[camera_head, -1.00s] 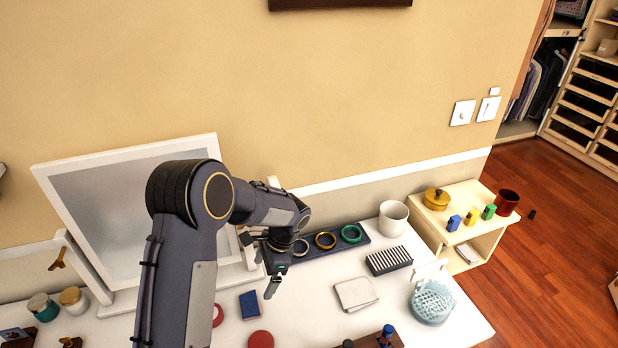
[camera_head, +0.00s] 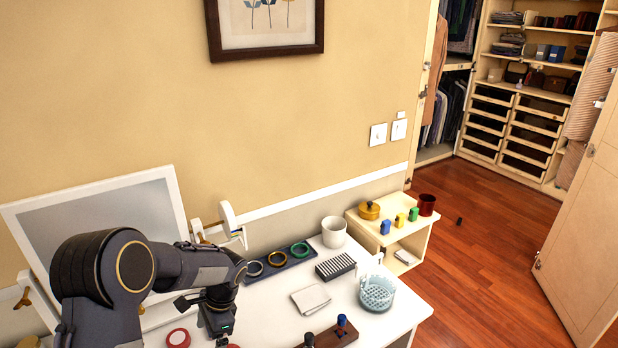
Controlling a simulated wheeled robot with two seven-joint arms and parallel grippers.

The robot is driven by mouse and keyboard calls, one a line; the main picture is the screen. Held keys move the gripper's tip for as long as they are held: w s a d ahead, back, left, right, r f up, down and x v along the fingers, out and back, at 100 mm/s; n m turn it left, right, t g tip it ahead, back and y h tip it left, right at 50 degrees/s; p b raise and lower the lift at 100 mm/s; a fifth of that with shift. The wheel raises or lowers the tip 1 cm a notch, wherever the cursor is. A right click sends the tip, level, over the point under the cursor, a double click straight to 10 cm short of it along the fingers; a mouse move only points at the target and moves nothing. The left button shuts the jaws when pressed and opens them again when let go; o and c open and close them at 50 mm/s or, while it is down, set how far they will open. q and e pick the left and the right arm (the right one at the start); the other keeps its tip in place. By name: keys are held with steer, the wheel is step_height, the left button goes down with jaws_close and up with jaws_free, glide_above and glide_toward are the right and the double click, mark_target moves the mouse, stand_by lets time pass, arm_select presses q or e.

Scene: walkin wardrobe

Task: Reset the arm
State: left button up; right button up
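My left arm comes in from the lower left, bent at the elbow. My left gripper (camera_head: 218,330) points down over the left part of the white dressing table (camera_head: 262,313), in front of the ring tray (camera_head: 281,262). Nothing can be seen held in it, but its fingertips are small and dark, so I cannot tell whether it is open or shut. My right gripper is not in view.
A mirror (camera_head: 98,222) stands behind my arm. A white cup (camera_head: 334,232), striped box (camera_head: 335,266), folded cloth (camera_head: 311,299) and blue basket (camera_head: 377,293) are on the table. A small side shelf (camera_head: 393,238) stands to the right, with open wooden floor (camera_head: 475,265) beyond.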

arm_select(q)
steer(key=s+a+r+n+t+h, duration=0.1)
steer(key=s+r+n+t+h, duration=0.35)
steer(key=s+r, duration=0.9)
steer(key=s+d+r+n+t+h, duration=0.1)
steer(key=s+d+r+n, duration=0.1)
steer(key=s+n, duration=0.2)
steer(key=s+d+r+n+t+h, duration=0.2)
steer(key=s+n, duration=0.2)
steer(key=s, duration=0.2)
steer(key=shift+s+r+n, duration=0.3)
steer(key=shift+s+n, duration=0.05)
steer(key=shift+s, duration=0.05)
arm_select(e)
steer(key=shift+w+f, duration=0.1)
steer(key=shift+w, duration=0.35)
